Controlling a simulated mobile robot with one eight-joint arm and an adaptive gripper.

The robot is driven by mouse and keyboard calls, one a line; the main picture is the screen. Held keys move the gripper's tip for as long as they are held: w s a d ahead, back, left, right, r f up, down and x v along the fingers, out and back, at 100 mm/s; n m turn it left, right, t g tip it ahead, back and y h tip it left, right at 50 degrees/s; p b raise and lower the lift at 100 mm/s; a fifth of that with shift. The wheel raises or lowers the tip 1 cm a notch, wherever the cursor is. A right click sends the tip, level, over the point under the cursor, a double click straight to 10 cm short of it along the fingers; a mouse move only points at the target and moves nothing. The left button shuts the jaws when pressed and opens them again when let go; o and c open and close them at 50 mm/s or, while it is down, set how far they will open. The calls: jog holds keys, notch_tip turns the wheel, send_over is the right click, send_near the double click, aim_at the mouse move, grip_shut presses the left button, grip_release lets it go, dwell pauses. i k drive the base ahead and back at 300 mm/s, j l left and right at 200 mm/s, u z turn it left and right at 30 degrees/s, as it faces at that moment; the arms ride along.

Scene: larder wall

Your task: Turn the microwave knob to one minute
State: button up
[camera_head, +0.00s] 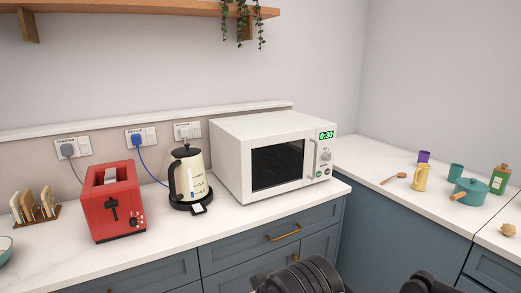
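The white microwave (232,160) stands on the counter against the wall, its dark door window facing forward and its door shut. Its green display (326,135) appears to read 0:30. The round knob (326,156) is on the control panel below the display, to the right of the door handle (311,158). The knob's exact angle is too small to read. Small buttons sit below the knob. Dark parts of my arm show at the bottom edge, well below and apart from the microwave. I cannot make out my gripper's fingers in this view.
A cream kettle (188,177) stands just left of the microwave, with a red toaster (113,203) farther left. Space before the knob looks clear. A blue drawer (270,233) below is shut.

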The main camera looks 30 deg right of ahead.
aim_at(326, 156)
jog(key=z, duration=1.25)
